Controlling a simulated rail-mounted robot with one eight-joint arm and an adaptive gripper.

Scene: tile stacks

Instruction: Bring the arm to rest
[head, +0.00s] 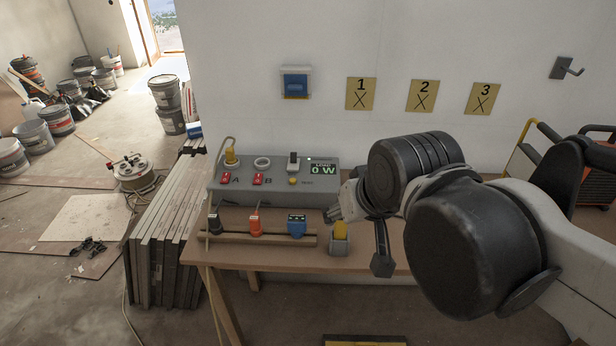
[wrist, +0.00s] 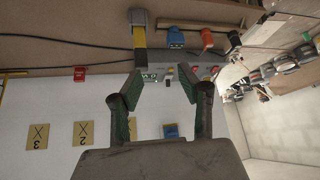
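My gripper (wrist: 162,80) shows in the wrist view with its two dark, green-padded fingers spread apart and nothing between them. In the head view my arm reaches in from the right, with its hand above the right part of the workbench (head: 375,258), and the arm hides part of the hand. A grey control box (head: 262,188) stands on the bench to the left of the hand. A yellow-topped piece (head: 340,231) sits in a small grey holder (head: 339,247) just below the hand, apart from it.
A black plug (head: 214,222), an orange plug (head: 255,224) and a blue plug (head: 297,226) stand in a wooden rack (head: 275,240). The box display (head: 323,170) reads 0 W. Three numbered yellow cards (head: 421,95) and a hook (head: 566,68) are on the wall. Slabs (head: 165,245) lean at the left.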

